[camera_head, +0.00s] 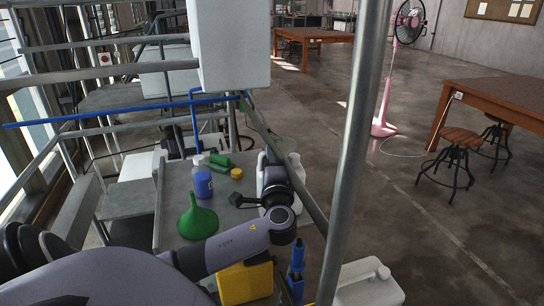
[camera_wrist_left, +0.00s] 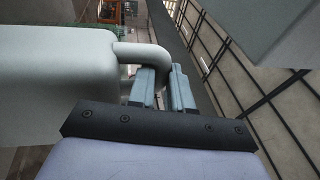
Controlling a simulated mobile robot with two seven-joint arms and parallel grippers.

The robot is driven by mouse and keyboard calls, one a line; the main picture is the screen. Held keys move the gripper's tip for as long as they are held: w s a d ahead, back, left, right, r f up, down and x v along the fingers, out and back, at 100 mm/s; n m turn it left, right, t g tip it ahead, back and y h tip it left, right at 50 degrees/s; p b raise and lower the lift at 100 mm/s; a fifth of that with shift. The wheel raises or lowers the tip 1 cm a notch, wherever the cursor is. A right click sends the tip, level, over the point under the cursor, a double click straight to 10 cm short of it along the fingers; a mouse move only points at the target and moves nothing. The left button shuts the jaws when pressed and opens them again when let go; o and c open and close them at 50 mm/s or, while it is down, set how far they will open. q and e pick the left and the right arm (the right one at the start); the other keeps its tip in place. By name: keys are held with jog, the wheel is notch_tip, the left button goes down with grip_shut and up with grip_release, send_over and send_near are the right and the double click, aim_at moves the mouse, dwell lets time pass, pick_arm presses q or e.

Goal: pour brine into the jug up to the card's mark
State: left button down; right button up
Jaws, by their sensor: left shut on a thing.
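My left gripper (camera_wrist_left: 165,88) is shut on the handle (camera_wrist_left: 148,54) of a white container (camera_wrist_left: 60,85), whose body fills the left of the left wrist view. In the head view my left arm reaches over a grey table; its dark wrist hides the fingers and much of the white container (camera_head: 296,165) behind it. The container's contents and any level are hidden. A blue bottle (camera_head: 202,184) with a white cap and a green funnel (camera_head: 197,220) stand left of the wrist. I cannot make out a card or its mark. My right gripper is not in view.
The grey table (camera_head: 172,188) also holds green cylinders (camera_head: 221,160) and a yellow lid (camera_head: 236,174). A yellow container (camera_head: 245,283), a blue object (camera_head: 297,262) and a white canister (camera_head: 366,286) are in front. A metal post (camera_head: 352,150) and rails stand close by.

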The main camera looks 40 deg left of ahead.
pick_arm(q)
jog(key=shift+r+p, duration=1.5)
jog(key=shift+r, duration=0.75)
